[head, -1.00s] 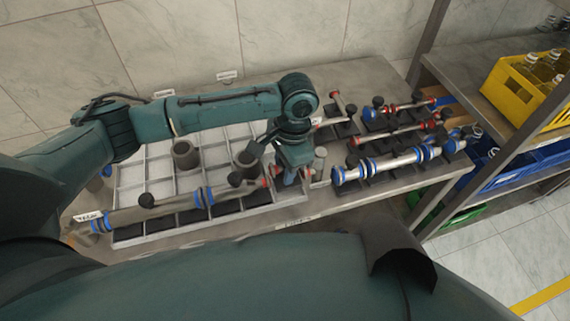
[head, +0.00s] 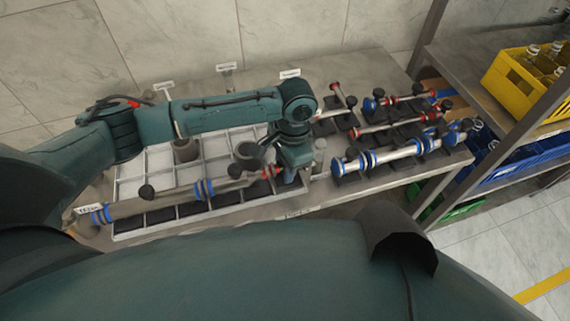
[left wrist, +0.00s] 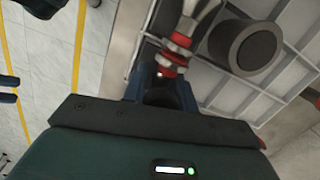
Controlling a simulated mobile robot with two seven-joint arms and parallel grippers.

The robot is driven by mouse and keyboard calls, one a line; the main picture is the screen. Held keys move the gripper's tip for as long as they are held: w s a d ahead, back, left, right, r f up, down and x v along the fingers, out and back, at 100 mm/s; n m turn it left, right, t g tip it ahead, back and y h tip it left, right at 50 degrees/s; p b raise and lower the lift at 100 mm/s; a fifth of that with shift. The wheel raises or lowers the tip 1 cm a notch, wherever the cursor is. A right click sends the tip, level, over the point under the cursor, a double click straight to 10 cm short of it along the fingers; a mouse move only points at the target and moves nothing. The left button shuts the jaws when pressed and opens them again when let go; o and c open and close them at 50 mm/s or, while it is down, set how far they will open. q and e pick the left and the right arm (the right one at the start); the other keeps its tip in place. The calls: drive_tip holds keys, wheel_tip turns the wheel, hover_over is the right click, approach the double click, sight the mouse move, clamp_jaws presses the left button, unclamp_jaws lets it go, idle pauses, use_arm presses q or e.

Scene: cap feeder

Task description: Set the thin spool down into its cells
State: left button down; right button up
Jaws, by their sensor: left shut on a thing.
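The thin spool, a slim silver tube with red rings (head: 267,172), is held in my left gripper (head: 287,178) over the right end of the white divided tray (head: 122,187). In the left wrist view, the gripper (left wrist: 165,88) is shut on the spool, and its red rings (left wrist: 175,56) and silver tube show beyond the jaws. Much of the spool is hidden by the gripper. Tray cells lie beyond it in this view. I cannot tell whether the spool touches them. My right gripper is not in view.
A long blue-ringed spool (head: 155,204) lies along the tray's front. Dark cups (head: 247,155) stand in the tray; one (left wrist: 245,46) is close to the held spool in the wrist view. Several red- and blue-ringed spools (head: 385,160) rest on black supports at right. A shelf post stands further right.

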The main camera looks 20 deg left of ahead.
use_arm(q)
drive_tip(key=shift+f, duration=0.5)
drive_tip(key=c, duration=1)
unclamp_jaws()
drive_tip(key=shift+c, duration=0.2)
drive_tip(key=r, duration=0.8)
drive_tip(key=w+d+r, duration=0.1)
drive_tip(key=r, duration=0.4)
